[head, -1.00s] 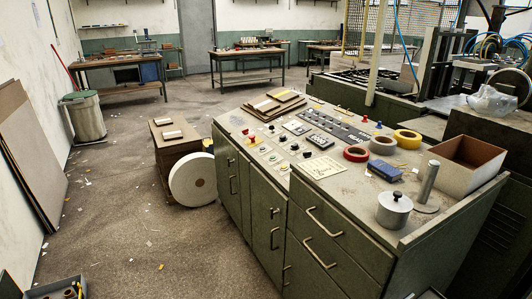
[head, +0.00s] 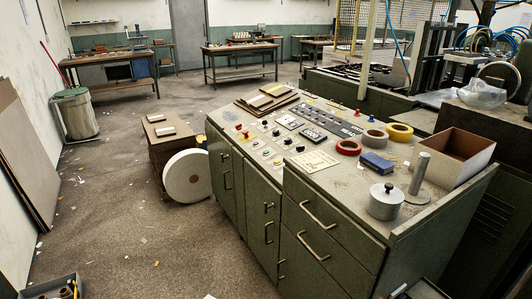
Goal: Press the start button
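The control console (head: 330,235) is a green metal cabinet with a light sloping panel (head: 283,138) on top. Labels are too small to read, so I cannot tell which is the start button. Neither gripper is in view.
Tape rolls, including a red one (head: 348,147), a blue box (head: 377,163), a lidded metal pot (head: 385,201) and an open carton (head: 452,157) crowd the console's right top. A large white roll (head: 187,176) stands left of the console. The floor at left is mostly clear.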

